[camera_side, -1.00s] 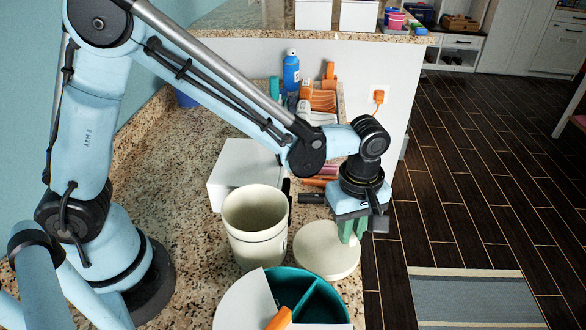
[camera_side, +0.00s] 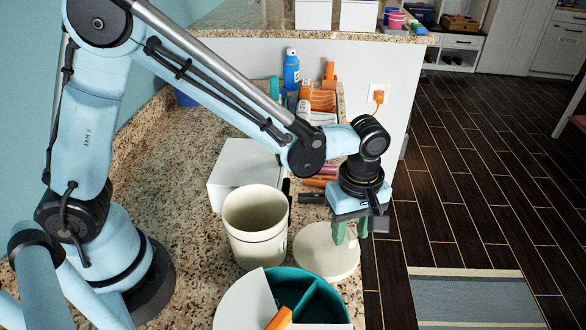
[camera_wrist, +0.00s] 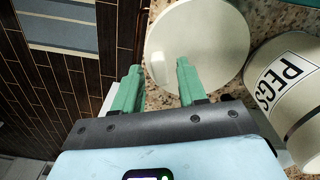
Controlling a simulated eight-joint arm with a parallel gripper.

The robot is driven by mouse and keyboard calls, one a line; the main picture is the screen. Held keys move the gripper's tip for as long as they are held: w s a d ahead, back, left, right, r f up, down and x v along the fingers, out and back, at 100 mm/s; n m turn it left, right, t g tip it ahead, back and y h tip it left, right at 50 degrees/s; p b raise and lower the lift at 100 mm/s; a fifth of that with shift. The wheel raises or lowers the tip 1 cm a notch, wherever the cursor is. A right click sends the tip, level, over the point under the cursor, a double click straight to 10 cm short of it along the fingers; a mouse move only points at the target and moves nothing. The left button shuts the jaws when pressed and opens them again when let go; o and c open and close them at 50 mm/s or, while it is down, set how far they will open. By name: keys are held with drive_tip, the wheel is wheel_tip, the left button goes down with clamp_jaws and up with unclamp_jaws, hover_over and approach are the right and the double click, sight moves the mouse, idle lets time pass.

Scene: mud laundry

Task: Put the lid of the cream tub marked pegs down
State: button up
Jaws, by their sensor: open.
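The cream tub (camera_side: 255,232) stands upright and open on the speckled worktop. Its PEGS label (camera_wrist: 284,80) shows in the wrist view. The round cream lid (camera_side: 322,256) lies flat on the worktop to the right of the tub, near the worktop's edge. It also shows in the wrist view (camera_wrist: 205,35). My gripper (camera_side: 351,234) is open at the lid's far right rim. In the wrist view my gripper (camera_wrist: 158,72) has its right finger overlapping the lid and its left finger outside the rim. I cannot tell whether a finger touches the lid.
A round teal divided container (camera_side: 310,295) with a white part and an orange item stands in front. A white box (camera_side: 242,172) is behind the tub. An orange rack and a blue spray can (camera_side: 291,70) stand at the back. Right of the worktop is dark floor.

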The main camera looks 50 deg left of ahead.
wheel_tip(320, 180, up, 12)
drive_tip(key=f, duration=0.1)
drive_tip(key=s+a+m+t, duration=0.2)
drive_tip(key=a+m, duration=0.2)
drive_tip(key=a, duration=0.1)
drive_tip(key=s+a+m+t, duration=0.2)
drive_tip(key=a+m, duration=0.2)
drive_tip(key=a, duration=0.2)
drive_tip(key=s+a+r+m+t, duration=0.1)
drive_tip(key=s+a+m+t, duration=0.1)
drive_tip(key=a+m, duration=0.2)
drive_tip(key=shift+s+a+m+t, duration=0.15)
drive_tip(key=shift+a+m+t, duration=0.25)
drive_tip(key=shift+a, duration=0.65)
drive_tip(key=shift+s+a+f+m, duration=0.2)
drive_tip(key=shift+a+m, duration=0.15)
drive_tip(key=shift+m, duration=0.05)
